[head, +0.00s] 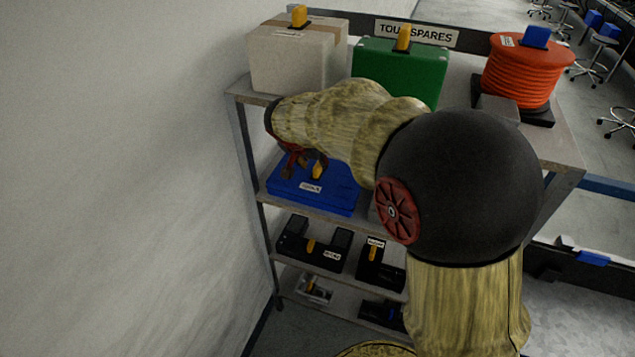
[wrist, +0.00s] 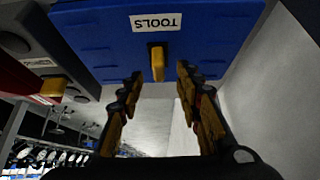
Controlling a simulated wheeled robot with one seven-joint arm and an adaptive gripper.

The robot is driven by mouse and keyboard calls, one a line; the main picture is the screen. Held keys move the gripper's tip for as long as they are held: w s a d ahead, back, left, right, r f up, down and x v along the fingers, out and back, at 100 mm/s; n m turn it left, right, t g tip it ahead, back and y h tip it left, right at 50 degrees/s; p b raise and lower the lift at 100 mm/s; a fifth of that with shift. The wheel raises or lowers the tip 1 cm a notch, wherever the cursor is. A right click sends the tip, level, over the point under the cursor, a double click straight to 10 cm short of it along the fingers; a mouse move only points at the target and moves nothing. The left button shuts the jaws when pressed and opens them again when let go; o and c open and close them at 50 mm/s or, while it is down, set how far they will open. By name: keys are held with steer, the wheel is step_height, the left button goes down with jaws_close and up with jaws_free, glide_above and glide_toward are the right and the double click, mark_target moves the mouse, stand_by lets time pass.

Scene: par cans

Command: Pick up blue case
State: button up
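The blue case (head: 318,189) lies on the second shelf of the rack in the head view. It has a white label and a yellow handle (head: 317,170). In the wrist view the blue case (wrist: 100,40) fills the top, with a "TOOLS" label and the yellow handle (wrist: 158,62) at its edge. My gripper (wrist: 158,80) is open, its fingers on either side of the handle in the picture. I cannot tell whether they touch the case. In the head view my gripper (head: 300,158) is at the case's back left, partly hidden by my arm.
The shelf rack (head: 246,110) stands against a white wall (head: 120,180). A pale box (head: 290,65), a green case (head: 385,70) and an orange cable reel (head: 525,75) stand on top. Black cases (head: 315,245) sit below. My arm hides the rack's middle right.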

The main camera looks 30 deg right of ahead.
mark_target(317, 166)
steer(key=b+x, duration=0.1)
steer(key=x, duration=0.2)
steer(key=shift+f, duration=0.35)
steer(key=c, duration=0.3)
jaws_close()
stand_by(0.4)
steer(key=shift+r, duration=0.15)
